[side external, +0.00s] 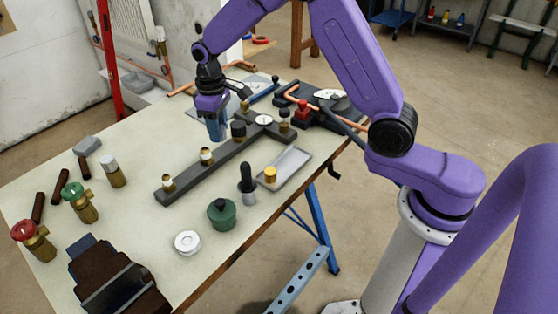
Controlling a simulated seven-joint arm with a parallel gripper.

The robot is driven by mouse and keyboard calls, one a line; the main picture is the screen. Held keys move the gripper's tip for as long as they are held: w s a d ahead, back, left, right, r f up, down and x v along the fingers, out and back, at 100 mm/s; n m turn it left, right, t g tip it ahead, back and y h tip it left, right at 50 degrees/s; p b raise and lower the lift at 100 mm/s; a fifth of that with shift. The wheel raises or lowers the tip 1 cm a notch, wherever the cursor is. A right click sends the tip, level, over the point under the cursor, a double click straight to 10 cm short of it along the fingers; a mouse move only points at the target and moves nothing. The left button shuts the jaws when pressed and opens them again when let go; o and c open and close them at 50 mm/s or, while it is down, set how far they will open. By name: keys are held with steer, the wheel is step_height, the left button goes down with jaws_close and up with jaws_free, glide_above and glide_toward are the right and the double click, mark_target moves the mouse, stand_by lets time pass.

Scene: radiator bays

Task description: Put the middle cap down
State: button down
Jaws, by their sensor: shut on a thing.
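My purple gripper (216,128) points down behind the dark manifold bar, at the back of the table. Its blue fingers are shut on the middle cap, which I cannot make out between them. The manifold bar (187,178) lies across the table. Two brass fittings, one at the near end (168,184) and one farther along (206,156), stand on it without dark caps. A black cap (238,130) sits farther along the bar, right of my fingers. Another dark-topped brass fitting (284,116) stands to the right.
A grey tray (290,163) holds a brass piece (270,174). A green pot (221,213), a white roll (187,243) and a dark-handled tool (247,183) stand in front. Valves and dark pipes occupy the left. Bare tabletop lies left of the bar.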

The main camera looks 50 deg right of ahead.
steer(key=s+d+f+m, duration=0.1)
steer(key=s+d+m, duration=0.1)
steer(key=s+d, duration=0.4)
steer(key=n, duration=0.3)
glide_above(283, 169)
steer(key=shift+f, duration=4)
steer(key=shift+f, duration=0.15)
steer(key=c, duration=1)
jaws_free()
steer(key=shift+o, duration=0.2)
